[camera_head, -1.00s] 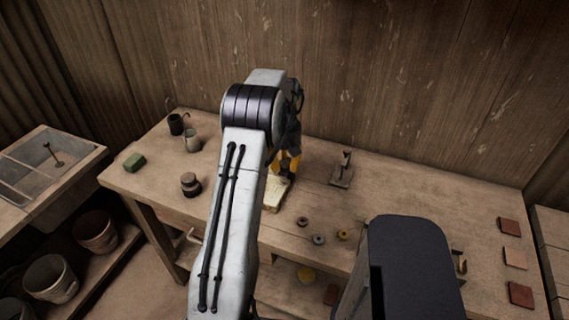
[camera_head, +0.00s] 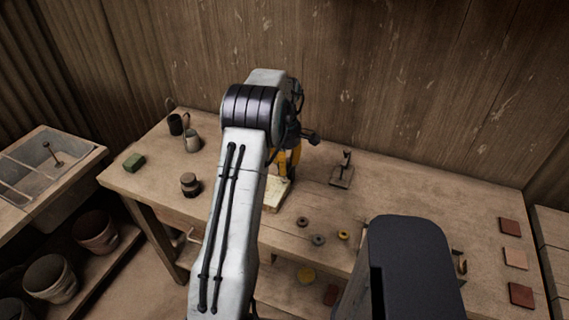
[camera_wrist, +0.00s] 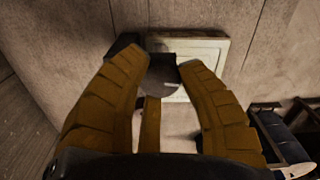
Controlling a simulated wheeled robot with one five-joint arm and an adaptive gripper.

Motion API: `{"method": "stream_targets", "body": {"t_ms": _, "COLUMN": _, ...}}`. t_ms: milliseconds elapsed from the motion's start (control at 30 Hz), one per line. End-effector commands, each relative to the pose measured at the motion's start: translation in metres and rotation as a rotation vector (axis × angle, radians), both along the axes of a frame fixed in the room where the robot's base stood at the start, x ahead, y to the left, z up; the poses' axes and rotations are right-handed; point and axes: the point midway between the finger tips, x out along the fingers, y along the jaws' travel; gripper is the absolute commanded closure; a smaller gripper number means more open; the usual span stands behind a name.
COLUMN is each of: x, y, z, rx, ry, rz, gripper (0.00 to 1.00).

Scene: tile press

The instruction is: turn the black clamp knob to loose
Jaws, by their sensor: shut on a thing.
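My gripper (camera_head: 288,163) points down over the pale base of the press (camera_head: 273,195), left of the middle of the bench. In the wrist view, the yellow-brown fingers (camera_wrist: 158,72) are closed in on a dark, rounded piece, the black clamp knob (camera_wrist: 161,84). The gripper is shut on this knob. Parts of the knob are hidden by the fingers and their dark tips. The pale square plate (camera_wrist: 208,52) lies below and beyond the fingertips. In the head view, my arm and gripper hide the knob.
A small stand with a dark upright (camera_head: 343,172) stands right of the gripper. Small rings (camera_head: 318,240) lie in front. Square tiles (camera_head: 515,258) lie at the right.

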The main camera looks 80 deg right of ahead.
Motion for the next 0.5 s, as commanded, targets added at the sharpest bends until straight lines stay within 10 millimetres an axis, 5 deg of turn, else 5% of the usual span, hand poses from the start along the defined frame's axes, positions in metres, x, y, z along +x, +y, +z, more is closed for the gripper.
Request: {"method": "stream_targets", "body": {"t_ms": 500, "x": 0.0002, "y": 0.0031, "z": -0.0042, "rx": 0.013, "ry": -0.002, "rz": 0.149, "gripper": 0.97}}
